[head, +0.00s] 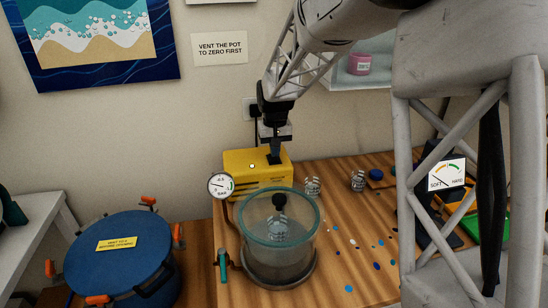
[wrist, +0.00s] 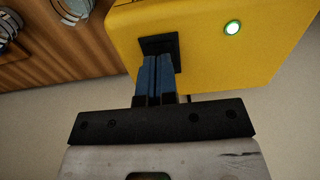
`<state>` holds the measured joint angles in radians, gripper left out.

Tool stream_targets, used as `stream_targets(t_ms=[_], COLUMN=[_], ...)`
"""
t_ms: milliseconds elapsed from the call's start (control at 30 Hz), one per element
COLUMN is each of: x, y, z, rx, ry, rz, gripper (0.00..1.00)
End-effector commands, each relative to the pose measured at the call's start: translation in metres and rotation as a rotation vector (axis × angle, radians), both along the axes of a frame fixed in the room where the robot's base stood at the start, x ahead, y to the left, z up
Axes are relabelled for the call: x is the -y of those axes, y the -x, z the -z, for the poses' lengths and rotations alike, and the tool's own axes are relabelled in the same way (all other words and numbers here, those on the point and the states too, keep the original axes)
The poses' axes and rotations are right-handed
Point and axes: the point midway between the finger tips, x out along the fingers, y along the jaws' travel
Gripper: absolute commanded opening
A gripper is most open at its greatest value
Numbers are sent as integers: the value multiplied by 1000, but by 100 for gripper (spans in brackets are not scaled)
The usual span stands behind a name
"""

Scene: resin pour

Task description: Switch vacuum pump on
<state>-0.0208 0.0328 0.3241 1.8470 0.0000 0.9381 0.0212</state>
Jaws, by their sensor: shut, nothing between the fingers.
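The vacuum pump is a yellow box (head: 245,181) on the wooden bench against the wall; it fills the upper right of the wrist view (wrist: 215,75). My gripper (head: 275,157) points down at its top, shut and empty. In the wrist view my gripper's blue fingertips (wrist: 158,60) are at a black switch plate (wrist: 159,44) on the pump and hide part of it. I cannot tell whether they press on it.
A clear glass chamber (head: 254,258) with a teal rim stands in front of the pump, with a dial gauge (head: 220,186) at its left. Small glass cups (head: 313,187) stand to the right. A blue pot (head: 119,262) with orange clamps is at lower left.

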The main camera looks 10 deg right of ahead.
Motion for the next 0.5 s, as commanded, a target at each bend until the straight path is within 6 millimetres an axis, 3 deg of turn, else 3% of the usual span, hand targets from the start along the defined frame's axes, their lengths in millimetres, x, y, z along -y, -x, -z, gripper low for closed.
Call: stream_targets(t_ms=[500], x=[0], y=[0], z=[-30], rx=[1], ry=[0], rz=[0], gripper=[0])
